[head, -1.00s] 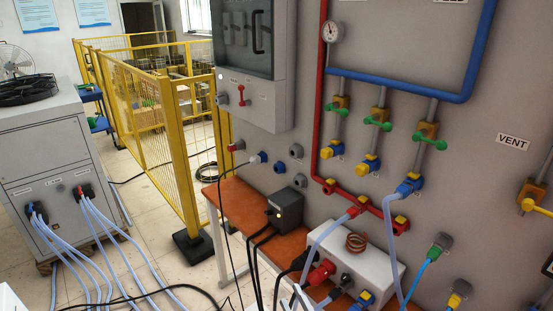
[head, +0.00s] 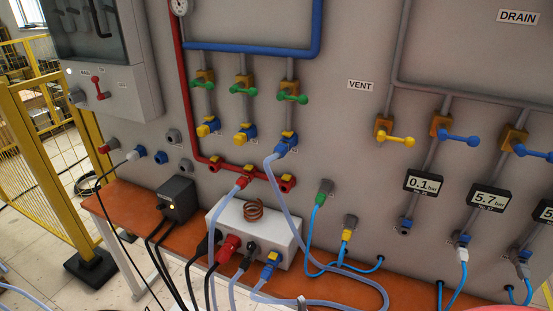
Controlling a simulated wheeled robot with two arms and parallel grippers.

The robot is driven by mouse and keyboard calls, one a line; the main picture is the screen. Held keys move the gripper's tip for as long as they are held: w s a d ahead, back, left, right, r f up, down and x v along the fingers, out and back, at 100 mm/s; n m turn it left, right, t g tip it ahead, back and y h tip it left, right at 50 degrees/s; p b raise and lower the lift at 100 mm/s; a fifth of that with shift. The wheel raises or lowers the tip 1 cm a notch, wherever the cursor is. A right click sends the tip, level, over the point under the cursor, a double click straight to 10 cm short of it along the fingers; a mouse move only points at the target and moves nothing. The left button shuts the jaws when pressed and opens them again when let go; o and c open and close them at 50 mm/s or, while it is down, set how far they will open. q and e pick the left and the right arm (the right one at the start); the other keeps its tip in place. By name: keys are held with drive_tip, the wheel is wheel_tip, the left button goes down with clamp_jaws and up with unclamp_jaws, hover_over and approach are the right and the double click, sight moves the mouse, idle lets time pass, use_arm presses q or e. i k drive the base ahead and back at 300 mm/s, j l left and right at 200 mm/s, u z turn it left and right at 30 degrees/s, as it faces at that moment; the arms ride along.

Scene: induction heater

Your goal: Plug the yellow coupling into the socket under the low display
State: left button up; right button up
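A yellow coupling (head: 347,235) on a light blue hose sits at a grey wall holder (head: 350,221), low on the wall right of centre. Three black displays hang at the right. The leftmost display (head: 424,183) reads 0.1 bar and is the lowest reading I can make out. The middle display (head: 488,197) reads 5.7 bar. The right display (head: 545,212) is cut by the picture edge. Neither gripper is clearly in view.
A green coupling (head: 323,189) on a blue hose is left of the yellow one. A white box (head: 250,232) with a copper coil stands on the orange bench (head: 395,285). A grey hose (head: 330,249) loops across the front. A white plug (head: 462,250) hangs under the 5.7 display.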

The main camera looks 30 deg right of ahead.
sight(347, 235)
drive_tip(key=z, duration=1.3)
